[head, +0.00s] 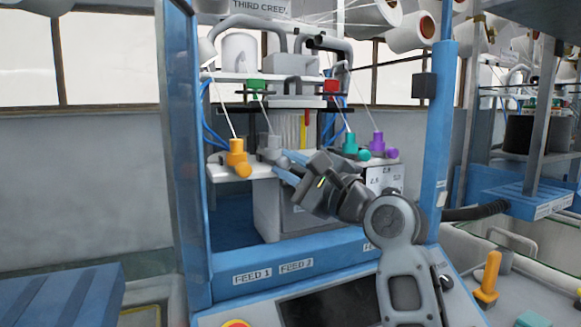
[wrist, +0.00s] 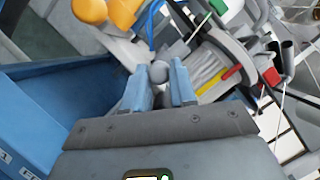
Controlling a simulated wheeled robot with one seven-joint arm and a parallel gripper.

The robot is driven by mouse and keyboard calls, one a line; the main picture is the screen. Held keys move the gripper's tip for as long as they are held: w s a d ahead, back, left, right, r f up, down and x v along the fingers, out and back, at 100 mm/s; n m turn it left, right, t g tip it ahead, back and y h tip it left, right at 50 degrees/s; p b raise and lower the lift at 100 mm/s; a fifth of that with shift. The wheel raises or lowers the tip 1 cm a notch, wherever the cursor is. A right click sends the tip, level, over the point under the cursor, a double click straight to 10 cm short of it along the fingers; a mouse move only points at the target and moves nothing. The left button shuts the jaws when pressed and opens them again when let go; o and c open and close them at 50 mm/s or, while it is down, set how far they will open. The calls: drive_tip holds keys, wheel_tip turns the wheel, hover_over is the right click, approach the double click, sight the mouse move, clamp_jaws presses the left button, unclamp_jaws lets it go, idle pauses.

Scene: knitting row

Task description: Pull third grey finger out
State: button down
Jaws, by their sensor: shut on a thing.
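The grey finger (head: 270,145) stands on the white shelf of the knitting machine, between an orange finger and the machine's centre. In the wrist view its round grey knob (wrist: 159,72) sits between my two blue fingertips. My gripper (head: 286,168) reaches in from the lower right and is shut on the grey finger. The lower part of the finger is hidden behind my fingertips. I cannot tell how far it is pulled out.
An orange finger (head: 237,157) is to the left, with teal (head: 351,148) and purple (head: 378,146) fingers to the right. Yarn strands run above them. A blue post (head: 183,150) stands at left, another (head: 440,140) at right. A control panel (head: 330,308) is below.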

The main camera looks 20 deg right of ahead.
drive_tip(key=shift+s+r+p, duration=0.1)
drive_tip(key=shift+s+p, duration=0.65)
drive_tip(key=shift+s, duration=0.75)
drive_tip(key=shift+s+f, duration=0.1)
drive_tip(key=shift+f, duration=0.1)
drive_tip(key=c, duration=1.2)
unclamp_jaws()
drive_tip(key=shift+s, duration=0.1)
drive_tip(key=b+v, duration=0.1)
drive_tip(key=v, duration=0.6)
drive_tip(key=shift+s+d+f, duration=0.1)
drive_tip(key=shift+s+d, duration=0.05)
drive_tip(key=shift+s, duration=0.15)
